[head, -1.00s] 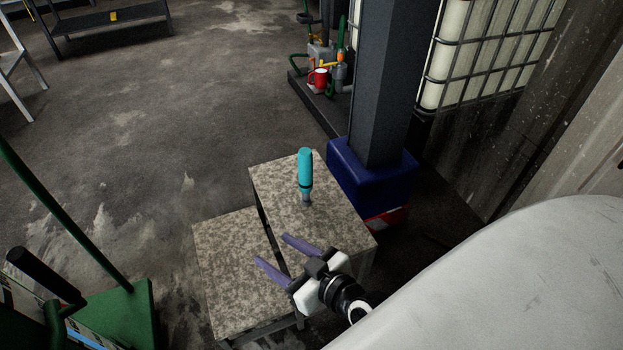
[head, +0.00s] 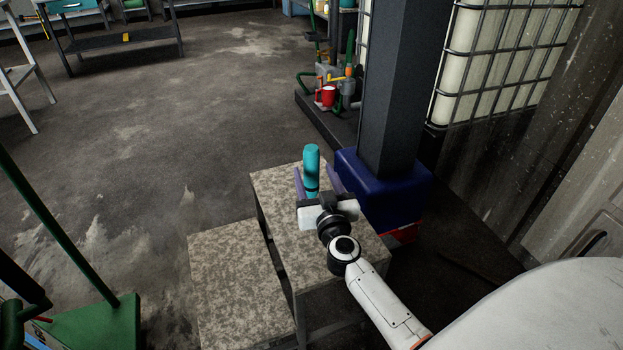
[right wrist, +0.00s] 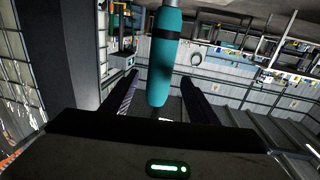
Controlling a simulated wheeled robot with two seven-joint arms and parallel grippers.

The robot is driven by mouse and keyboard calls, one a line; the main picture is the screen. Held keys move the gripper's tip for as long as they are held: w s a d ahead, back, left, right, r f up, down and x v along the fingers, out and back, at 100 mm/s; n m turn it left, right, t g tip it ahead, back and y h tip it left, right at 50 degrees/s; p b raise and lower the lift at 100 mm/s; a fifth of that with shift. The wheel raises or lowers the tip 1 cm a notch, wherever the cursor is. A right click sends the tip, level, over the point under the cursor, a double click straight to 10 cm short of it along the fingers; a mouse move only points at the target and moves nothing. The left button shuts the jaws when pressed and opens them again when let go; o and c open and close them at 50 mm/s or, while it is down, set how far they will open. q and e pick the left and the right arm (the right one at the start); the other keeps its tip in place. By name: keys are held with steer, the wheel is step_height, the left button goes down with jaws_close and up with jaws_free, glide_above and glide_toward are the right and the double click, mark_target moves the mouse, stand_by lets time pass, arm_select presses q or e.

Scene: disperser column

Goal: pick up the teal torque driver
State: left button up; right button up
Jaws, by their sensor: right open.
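The teal torque driver (head: 311,168) stands upright on the upper level of a speckled step stand (head: 275,183). It is teal with a dark band; its lower part is hidden behind my right gripper in the head view. My right gripper (head: 316,180) is open, with one purple finger on each side of the driver. In the right wrist view the driver (right wrist: 163,65) rises between the two spread fingers (right wrist: 160,92). I cannot tell whether either finger touches it. My left gripper is not in view.
A dark column with a blue padded base (head: 385,190) stands close to the right of the stand. A caged white tank (head: 500,60) is behind it. A green cart (head: 90,322) is at lower left. Open floor lies to the left.

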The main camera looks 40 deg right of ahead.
mark_target(313, 171)
steer(key=b+x, duration=0.1)
steer(key=x, duration=0.2)
steer(key=shift+w+d+f+b, duration=0.2)
steer(key=shift+w+f+b, duration=0.15)
steer(key=shift+f, duration=0.05)
steer(key=shift+w+d+r, duration=0.1)
steer(key=shift+w, duration=0.15)
steer(key=c, duration=1.2)
steer(key=shift+r, duration=0.15)
steer(key=shift+c, duration=0.3)
